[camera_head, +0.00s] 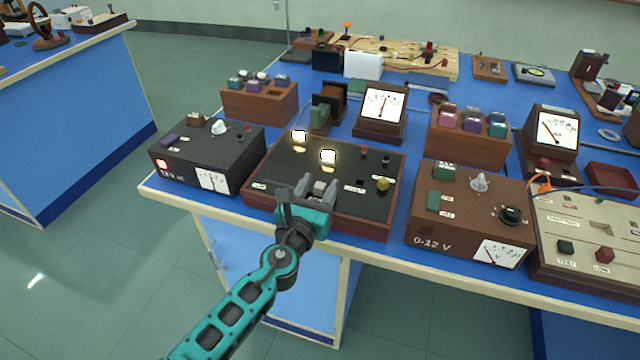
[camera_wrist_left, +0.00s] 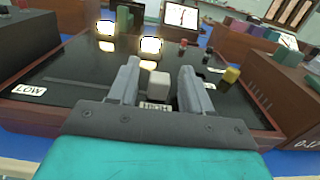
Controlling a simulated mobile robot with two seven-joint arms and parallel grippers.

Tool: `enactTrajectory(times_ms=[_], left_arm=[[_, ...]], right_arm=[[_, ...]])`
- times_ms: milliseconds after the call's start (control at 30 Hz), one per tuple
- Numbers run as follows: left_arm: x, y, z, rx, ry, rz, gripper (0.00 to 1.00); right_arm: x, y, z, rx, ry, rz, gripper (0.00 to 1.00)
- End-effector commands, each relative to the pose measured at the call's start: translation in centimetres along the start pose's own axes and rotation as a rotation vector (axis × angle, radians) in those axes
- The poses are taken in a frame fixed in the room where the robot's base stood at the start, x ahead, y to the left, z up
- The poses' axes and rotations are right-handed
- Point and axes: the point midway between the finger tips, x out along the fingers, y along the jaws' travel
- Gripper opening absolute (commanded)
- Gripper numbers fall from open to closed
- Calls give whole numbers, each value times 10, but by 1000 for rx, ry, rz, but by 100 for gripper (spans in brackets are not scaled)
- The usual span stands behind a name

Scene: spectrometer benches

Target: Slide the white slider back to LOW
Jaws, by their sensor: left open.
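The white slider (camera_head: 320,187) sits on the dark sloping top of a brown wooden control box (camera_head: 330,217). It also shows in the left wrist view as a pale block (camera_wrist_left: 153,85), at the right end of a dark slot. The LOW label (camera_wrist_left: 29,89) is at the far left of that slot. My left gripper (camera_head: 318,181) is open over the panel, with one finger on each side of the slider; in the left wrist view its fingers (camera_wrist_left: 160,68) show small gaps beside it. I cannot tell whether either finger touches it. My right gripper is out of view.
Two lit lamps (camera_head: 328,156) stand on the panel behind the slider, and a yellow knob (camera_head: 383,184) is to its right. A black meter box (camera_head: 207,155) stands left and a brown 0-12 V box (camera_head: 470,215) right. The panel along the slot is clear.

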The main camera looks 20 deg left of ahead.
Motion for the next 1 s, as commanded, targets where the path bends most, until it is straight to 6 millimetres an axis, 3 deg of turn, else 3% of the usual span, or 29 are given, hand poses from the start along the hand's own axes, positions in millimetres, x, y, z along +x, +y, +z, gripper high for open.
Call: enactTrajectory(times_ms=[133, 433, 933, 1000], left_arm=[[9, 0, 0, 0, 0, -1, 49], [10, 0, 0, 0, 0, -1, 49], [10, 0, 0, 0, 0, -1, 1], [10, 0, 0, 0, 1, -1, 0]], right_arm=[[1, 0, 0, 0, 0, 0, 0], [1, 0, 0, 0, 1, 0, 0], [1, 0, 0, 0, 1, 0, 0], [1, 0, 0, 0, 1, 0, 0]])
